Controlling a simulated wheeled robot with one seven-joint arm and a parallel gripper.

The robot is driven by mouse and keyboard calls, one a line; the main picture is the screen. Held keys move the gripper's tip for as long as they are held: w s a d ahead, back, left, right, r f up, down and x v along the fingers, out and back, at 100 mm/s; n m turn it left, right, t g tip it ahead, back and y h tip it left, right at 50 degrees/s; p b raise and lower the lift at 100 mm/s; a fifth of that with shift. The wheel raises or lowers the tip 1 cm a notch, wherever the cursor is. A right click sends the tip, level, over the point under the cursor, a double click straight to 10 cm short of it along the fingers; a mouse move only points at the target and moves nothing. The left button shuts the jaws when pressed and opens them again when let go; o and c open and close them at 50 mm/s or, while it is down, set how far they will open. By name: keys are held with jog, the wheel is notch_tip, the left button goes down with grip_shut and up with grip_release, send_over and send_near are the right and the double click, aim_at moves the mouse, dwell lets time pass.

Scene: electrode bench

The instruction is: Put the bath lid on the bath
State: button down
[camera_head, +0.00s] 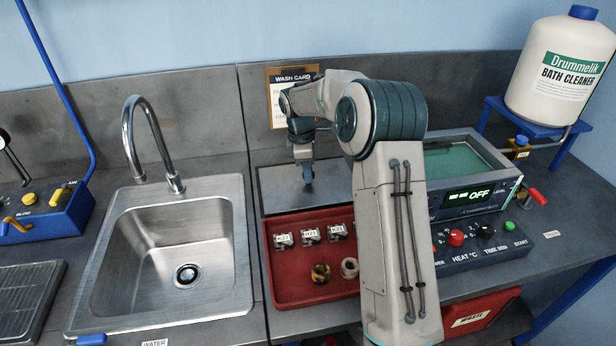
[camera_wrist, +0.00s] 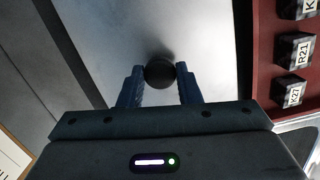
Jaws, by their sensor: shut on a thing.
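The bath lid (camera_head: 275,193) is a flat grey metal plate behind the red tray and left of the bath. It also fills the upper middle of the wrist view (camera_wrist: 205,35). My gripper (camera_head: 308,186) points down over the lid. Its blue fingers are shut on the lid's round black knob (camera_wrist: 159,71). The lid looks flat on the bench; I cannot tell whether it is slightly raised. The bath (camera_head: 465,162) stands to the right, its top uncovered with greenish liquid inside and its display reading OFF. My arm hides its left side.
The red tray (camera_head: 290,292) holds several labelled blocks and two rings in front of the lid. A sink (camera_head: 110,255) with a tall tap (camera_head: 135,130) is on the left. A bath cleaner container (camera_head: 560,75) stands on a blue stand at the back right.

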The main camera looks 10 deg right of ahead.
notch_tip(320, 180, up, 12)
jog(key=p, duration=0.3)
jog(key=shift+r, duration=0.2)
dwell(0.4)
